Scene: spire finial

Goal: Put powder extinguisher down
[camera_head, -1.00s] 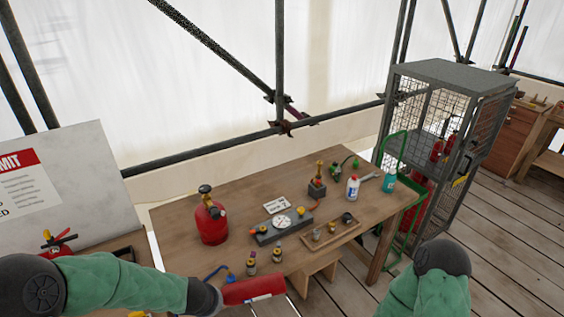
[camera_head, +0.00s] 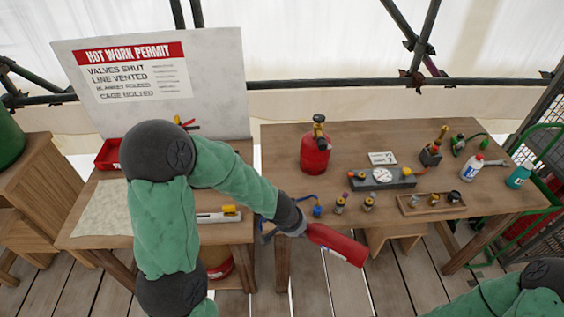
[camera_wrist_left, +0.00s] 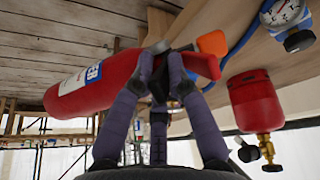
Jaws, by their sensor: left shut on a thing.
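The powder extinguisher (camera_head: 337,243) is a red cylinder with a white label. My left gripper (camera_head: 297,226) is shut on its valve end and holds it tilted, its base pointing right and down, in front of the workbench (camera_head: 345,185) near its left front corner. In the left wrist view my gripper's fingers (camera_wrist_left: 160,75) close around the neck end of the extinguisher (camera_wrist_left: 100,85), whose body extends left. My right gripper is out of view; only part of my right arm shows at lower right.
The workbench carries a red gas bottle (camera_head: 316,152), a gauge block (camera_head: 382,178), a small wooden tray (camera_head: 430,205) and bottles. A lower left table holds a permit board (camera_head: 150,80), a pale cloth (camera_head: 100,212) and a red bin (camera_head: 108,154). A gap separates the tables.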

